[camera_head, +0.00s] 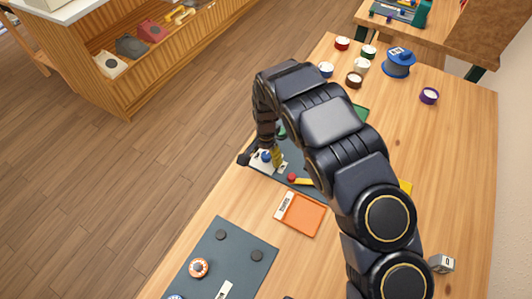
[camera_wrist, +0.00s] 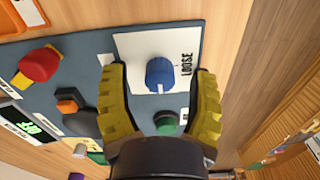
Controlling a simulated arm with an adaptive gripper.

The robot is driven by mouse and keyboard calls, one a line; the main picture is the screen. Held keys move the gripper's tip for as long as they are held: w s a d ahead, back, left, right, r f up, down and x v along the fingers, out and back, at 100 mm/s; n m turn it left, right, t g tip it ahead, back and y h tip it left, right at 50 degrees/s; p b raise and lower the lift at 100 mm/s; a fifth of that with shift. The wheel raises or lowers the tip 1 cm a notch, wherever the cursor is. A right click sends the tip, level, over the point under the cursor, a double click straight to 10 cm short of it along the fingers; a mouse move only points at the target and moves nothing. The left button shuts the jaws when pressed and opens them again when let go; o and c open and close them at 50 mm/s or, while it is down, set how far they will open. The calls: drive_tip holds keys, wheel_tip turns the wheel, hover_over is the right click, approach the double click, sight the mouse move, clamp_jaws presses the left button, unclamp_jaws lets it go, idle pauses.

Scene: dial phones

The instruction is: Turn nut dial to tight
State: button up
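A blue dial (camera_wrist: 161,76) sits on a white plate (camera_wrist: 132,50) with the word LOOSE beside it; the rest of the lettering is hidden. The dial also shows in the head view (camera_head: 267,156), on the far dark panel. My gripper (camera_wrist: 159,72) has its two yellow fingers spread, one on each side of the dial, with a gap to it on both sides. In the head view my gripper (camera_head: 263,158) is small and partly hidden by my arm.
In the wrist view a green knob (camera_wrist: 167,122), a red knob (camera_wrist: 38,65) and an orange button (camera_wrist: 67,106) share the panel. In the head view an orange tray (camera_head: 302,215) and a nearer panel with knobs lie in front. Several cups stand at the back.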

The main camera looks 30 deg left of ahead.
sight(267, 155)
drive_tip(key=shift+r, duration=0.1)
wheel_tip(267, 155, up, 12)
idle(0.7)
drive_tip(key=shift+d, duration=0.1)
drive_tip(key=s+d+r, duration=0.1)
drive_tip(key=d+r, duration=0.5)
drive_tip(key=d, duration=0.4)
drive_tip(key=s+d+r, duration=0.1)
drive_tip(key=d+r, duration=0.6)
drive_tip(key=d, duration=0.3)
drive_tip(key=s+d+r, duration=0.1)
drive_tip(key=s+d, duration=0.3)
drive_tip(key=s, duration=0.3)
drive_tip(key=s+d+r+n+g, duration=0.1)
drive_tip(key=s+d, duration=0.2)
drive_tip(key=s, duration=0.4)
drive_tip(key=s+d+r+n, duration=0.1)
drive_tip(key=s+d, duration=0.3)
drive_tip(key=s, duration=0.4)
drive_tip(key=shift+d+r+g, duration=0.3)
drive_tip(key=shift+r+g, duration=0.1)
drive_tip(key=shift+r, duration=0.1)
